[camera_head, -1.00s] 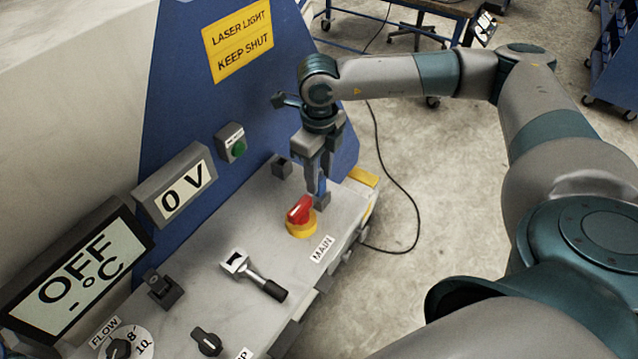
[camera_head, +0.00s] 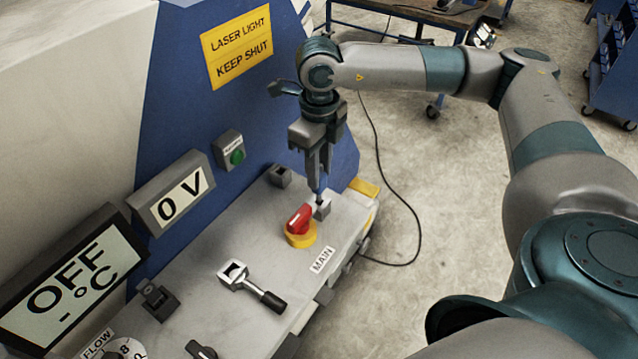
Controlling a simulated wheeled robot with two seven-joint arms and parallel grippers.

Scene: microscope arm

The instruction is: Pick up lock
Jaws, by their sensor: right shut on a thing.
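My right gripper (camera_head: 318,188) points down over the back right of the panel top, behind the red rotary switch knob. Its fingers are close together on a narrow blue piece (camera_head: 320,181), which I take for the lock; it is mostly hidden and too small to make out clearly. A small grey block (camera_head: 323,209) sits just below the fingertips, beside the red knob (camera_head: 298,219) on its yellow base. I cannot tell whether the blue piece touches the block. My left gripper is not in view.
A grey lever (camera_head: 252,285) with a black handle lies nearer on the panel top (camera_head: 215,255). Another grey block (camera_head: 280,176) stands at the back by the blue wall (camera_head: 185,90). Displays line the left side. Open floor with a cable (camera_head: 383,165) lies to the right.

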